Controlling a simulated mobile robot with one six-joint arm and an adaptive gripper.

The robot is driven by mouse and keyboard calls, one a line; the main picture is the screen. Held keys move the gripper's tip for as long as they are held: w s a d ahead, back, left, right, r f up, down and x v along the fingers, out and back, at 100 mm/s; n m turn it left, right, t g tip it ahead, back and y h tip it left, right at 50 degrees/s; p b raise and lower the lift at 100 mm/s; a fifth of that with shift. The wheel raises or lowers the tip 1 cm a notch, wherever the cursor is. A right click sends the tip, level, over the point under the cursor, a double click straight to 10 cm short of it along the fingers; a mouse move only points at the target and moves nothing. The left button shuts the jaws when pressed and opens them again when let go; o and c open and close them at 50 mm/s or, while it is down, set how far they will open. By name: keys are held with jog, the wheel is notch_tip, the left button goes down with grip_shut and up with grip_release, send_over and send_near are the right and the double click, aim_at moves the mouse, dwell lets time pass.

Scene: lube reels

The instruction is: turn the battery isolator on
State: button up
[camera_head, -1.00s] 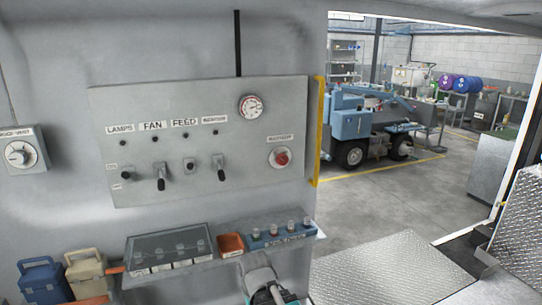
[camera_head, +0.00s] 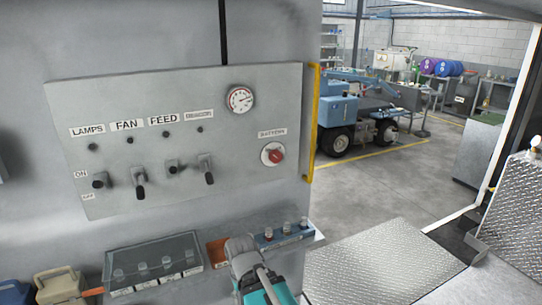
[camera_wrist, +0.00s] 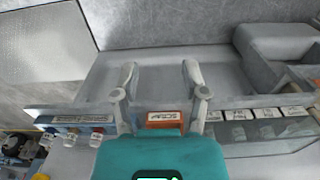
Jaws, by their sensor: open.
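The battery isolator (camera_head: 273,154) is a red knob on a round white plate, under a BATTERY label at the right of the grey switch panel (camera_head: 225,135). The knob's exact angle is too small to tell. My gripper, in the wrist view (camera_wrist: 160,76), has its two grey fingers apart with nothing between them. In the head view my arm's end (camera_head: 258,268) is at the bottom, below the isolator and apart from it, in front of the shelf. The fingers are not clear there. The isolator does not show in the wrist view.
Below the panel a shelf holds a clear-lidded case (camera_head: 153,263), an orange tray (camera_wrist: 163,119) and a blue tray (camera_head: 284,236). Toggle switches (camera_head: 138,188) and a gauge (camera_head: 240,99) are on the panel. A yellow edge strip (camera_head: 312,120) borders the opening at right.

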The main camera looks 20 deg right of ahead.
jog(key=shift+d, duration=0.2)
jog(key=shift+o, duration=2.1)
jog(key=shift+w, duration=0.15)
jog(key=shift+o, duration=0.9)
jog(key=shift+w, duration=0.25)
jog(key=w+d+r+n+t+y+p, duration=0.15)
jog(key=w+d+r+t+y, duration=0.3)
jog(key=w, duration=0.55)
jog(key=w+d+r+n+t+y+p, duration=0.1)
jog(key=w+d+r+n+t+y, duration=0.15)
jog(key=w+r+t, duration=0.55)
jog(key=w+d+r+m+t+h, duration=0.2)
jog(key=w+d+r+h, duration=0.1)
jog(key=d, duration=0.8)
jog(key=w+d+r+m+t+h+p, duration=0.1)
jog(key=w+d+r+t+h, duration=0.2)
jog(key=d, duration=0.7)
notch_tip(320, 180, up, 4)
jog(key=shift+w+d+f+m+h, duration=0.2)
jog(key=shift+w+d+m+h, duration=0.15)
jog(key=shift+w, duration=0.9)
